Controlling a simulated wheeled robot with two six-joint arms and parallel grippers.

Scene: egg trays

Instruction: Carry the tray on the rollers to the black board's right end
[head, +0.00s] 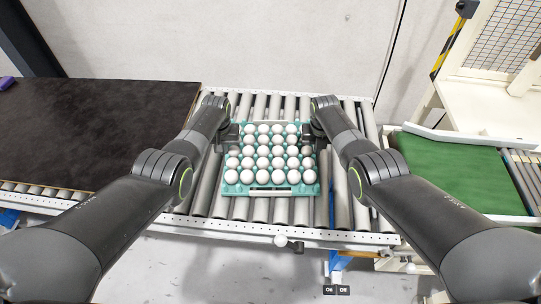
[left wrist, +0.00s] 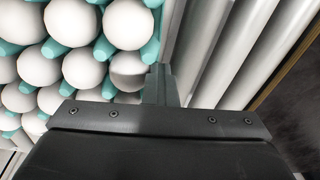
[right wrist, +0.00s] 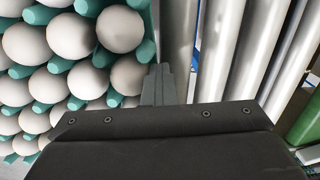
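The teal tray (head: 285,190), filled with rows of white eggs, rests on the grey rollers in the middle of the head view. My left gripper (head: 238,139) is at the tray's left edge, toward its far end. My right gripper (head: 308,139) is at the right edge, opposite. In the left wrist view the finger (left wrist: 161,82) meets the tray's edge beside an egg; in the right wrist view the finger (right wrist: 157,82) does likewise. Whether the fingers are closed on the rim is hidden. The black board (head: 90,130) lies left of the rollers.
Bare rollers (head: 208,185) show on both sides of the tray. A small purple object (head: 7,83) lies at the board's far left. A green belt (head: 450,170) stands to the right, with a pale frame and mesh guard behind it. A wall closes off the back.

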